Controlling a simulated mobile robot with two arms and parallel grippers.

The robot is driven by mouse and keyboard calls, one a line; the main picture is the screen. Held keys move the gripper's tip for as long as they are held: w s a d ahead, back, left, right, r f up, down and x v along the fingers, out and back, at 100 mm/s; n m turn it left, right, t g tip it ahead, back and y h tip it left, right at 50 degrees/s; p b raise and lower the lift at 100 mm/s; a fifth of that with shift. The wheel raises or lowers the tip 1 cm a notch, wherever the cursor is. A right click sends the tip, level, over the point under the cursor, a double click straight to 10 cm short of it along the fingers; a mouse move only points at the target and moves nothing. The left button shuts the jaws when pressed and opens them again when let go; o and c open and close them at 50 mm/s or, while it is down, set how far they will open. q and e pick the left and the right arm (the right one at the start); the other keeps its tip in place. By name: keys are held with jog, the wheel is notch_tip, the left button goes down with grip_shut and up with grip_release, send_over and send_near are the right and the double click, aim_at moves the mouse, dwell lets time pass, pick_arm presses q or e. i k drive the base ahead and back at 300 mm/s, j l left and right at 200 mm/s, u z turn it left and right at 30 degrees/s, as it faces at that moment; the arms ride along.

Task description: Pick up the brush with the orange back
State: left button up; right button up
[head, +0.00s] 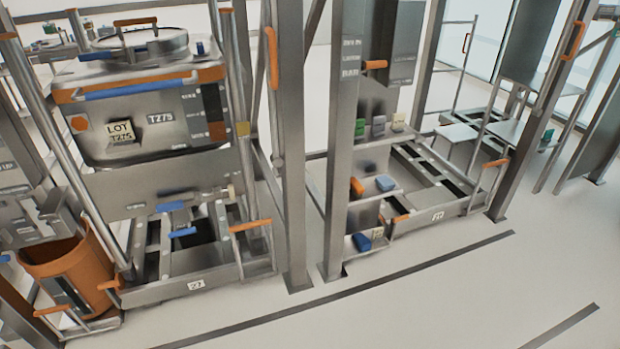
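A small block-like item with an orange back (357,187) is on the middle shelf (372,197) of a narrow steel rack, close to the rack's left post. It looks like the orange-backed brush, but it is too small for me to make out bristles. A blue-backed item (385,183) lies to its right on the same shelf, a little apart. Neither of my grippers shows in the head view.
Green (359,128), grey (378,126) and cream (398,121) items stand on the shelf above. A blue item (361,242) is on the shelf below. Steel posts (291,150) flank the rack. An orange bin (70,268) stands lower left. The front floor (430,300) is clear.

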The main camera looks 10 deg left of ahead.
aim_at(355, 187)
jog(key=u, duration=3.1)
jog(key=z, duration=3.1)
jog(key=i+l+u, duration=0.15)
jog(key=i, duration=0.2)
jog(key=i+l+u, duration=0.1)
jog(key=i+l, duration=0.2)
jog(key=i, duration=0.05)
